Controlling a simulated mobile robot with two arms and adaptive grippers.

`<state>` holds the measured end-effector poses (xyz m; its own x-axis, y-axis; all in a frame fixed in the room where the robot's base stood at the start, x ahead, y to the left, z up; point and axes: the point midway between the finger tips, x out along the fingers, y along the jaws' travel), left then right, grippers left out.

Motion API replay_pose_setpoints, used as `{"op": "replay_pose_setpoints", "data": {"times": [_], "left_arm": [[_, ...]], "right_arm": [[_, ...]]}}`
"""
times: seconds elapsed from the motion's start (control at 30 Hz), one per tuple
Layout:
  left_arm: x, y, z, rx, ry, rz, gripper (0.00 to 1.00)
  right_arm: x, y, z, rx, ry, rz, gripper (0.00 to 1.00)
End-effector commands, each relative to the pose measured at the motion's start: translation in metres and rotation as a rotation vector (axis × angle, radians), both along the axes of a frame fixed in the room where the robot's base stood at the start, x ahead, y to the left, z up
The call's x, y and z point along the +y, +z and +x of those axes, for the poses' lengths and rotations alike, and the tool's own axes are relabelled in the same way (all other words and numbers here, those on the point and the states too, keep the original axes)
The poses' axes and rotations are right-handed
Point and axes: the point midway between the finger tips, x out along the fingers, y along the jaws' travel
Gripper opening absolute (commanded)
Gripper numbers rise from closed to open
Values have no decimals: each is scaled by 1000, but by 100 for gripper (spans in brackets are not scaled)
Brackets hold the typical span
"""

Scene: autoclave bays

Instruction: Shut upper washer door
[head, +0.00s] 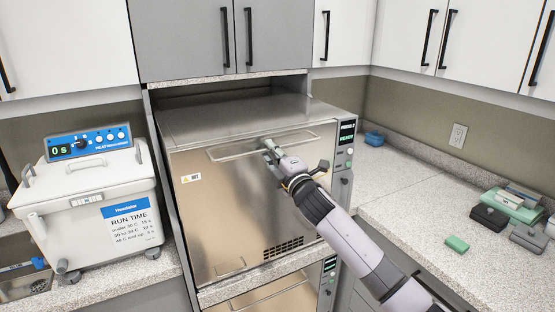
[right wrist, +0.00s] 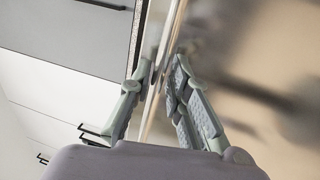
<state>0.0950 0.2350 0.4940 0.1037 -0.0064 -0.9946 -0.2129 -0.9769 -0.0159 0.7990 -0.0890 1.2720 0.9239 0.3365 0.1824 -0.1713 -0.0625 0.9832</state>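The upper washer door (head: 225,215) is a broad brushed-steel panel in the head view. It looks flush or nearly flush with the washer body; I cannot tell whether it is fully shut. Its long bar handle (head: 230,154) runs across the upper part. The steel door face also fills the right of that view (right wrist: 265,70). My left gripper is not in view.
A control panel (head: 346,140) reading "READY" lies right of the door. A lower washer (head: 270,298) sits beneath. A white heater unit (head: 95,200) stands on the left counter. The right counter (head: 400,205) holds a green block (head: 457,243) and several small cases, with free room between.

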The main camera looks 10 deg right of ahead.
Motion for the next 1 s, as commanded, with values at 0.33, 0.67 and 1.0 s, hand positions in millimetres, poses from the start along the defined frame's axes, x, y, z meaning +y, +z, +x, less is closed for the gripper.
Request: {"op": "replay_pose_setpoints", "data": {"times": [0.33,0.67,1.0], "left_arm": [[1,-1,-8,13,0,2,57],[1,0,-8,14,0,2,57],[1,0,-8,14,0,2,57]], "right_arm": [[-18,-11,-49,1,1,-2,17],[-36,-22,-100,2,0,-2,17],[-39,-23,-110,3,0,-1,17]]}}
